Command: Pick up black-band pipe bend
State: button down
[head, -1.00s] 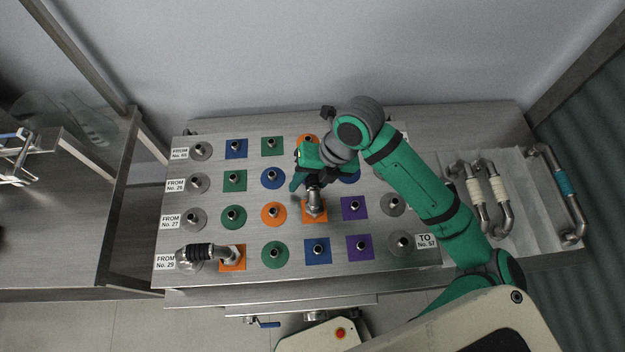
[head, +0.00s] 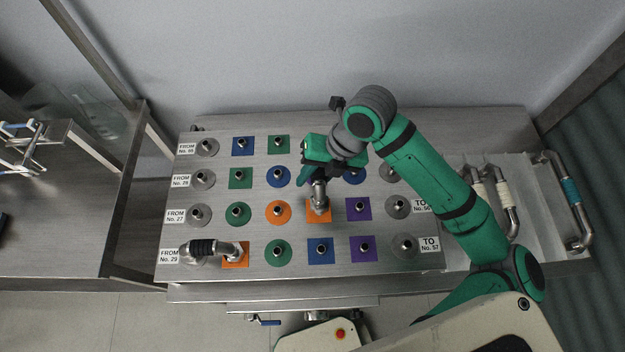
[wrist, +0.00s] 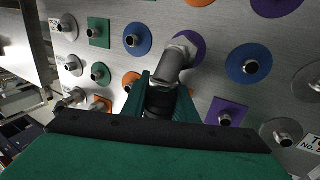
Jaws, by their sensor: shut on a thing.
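My gripper (wrist: 163,100) is shut on a metal pipe bend (wrist: 174,60). A dark band (wrist: 159,102) shows between the fingers, partly hidden by them. The bend's free end has a nut and points away from the gripper. In the head view my gripper (head: 315,175) is over the middle of the board, and the held bend (head: 319,192) shows above an orange square (head: 325,216). I cannot tell whether its end touches a fitting. Another black-banded pipe (head: 203,247) lies at the board's front left, between the No. 29 fitting and an orange square.
The steel board (head: 300,232) carries rows of upright fittings on coloured circles and squares. A tray (head: 537,225) at right holds white-banded pipes (head: 504,195) and a blue-banded pipe (head: 570,190). A side bench (head: 60,240) stands at left, with a gap before the board.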

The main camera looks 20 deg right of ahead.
aim_at(320, 193)
jog(key=s+r, duration=0.4)
jog(key=s+d+r, duration=0.1)
jog(key=s+r, duration=0.1)
jog(key=shift+d+r, duration=0.1)
jog(key=shift+r, duration=0.3)
jog(key=s+d+r, duration=0.1)
jog(key=s+r, duration=0.2)
jog(key=s, duration=0.4)
jog(key=shift+s+d+r, duration=0.15)
jog(key=shift+s+r, duration=0.1)
jog(key=shift+s, duration=0.15)
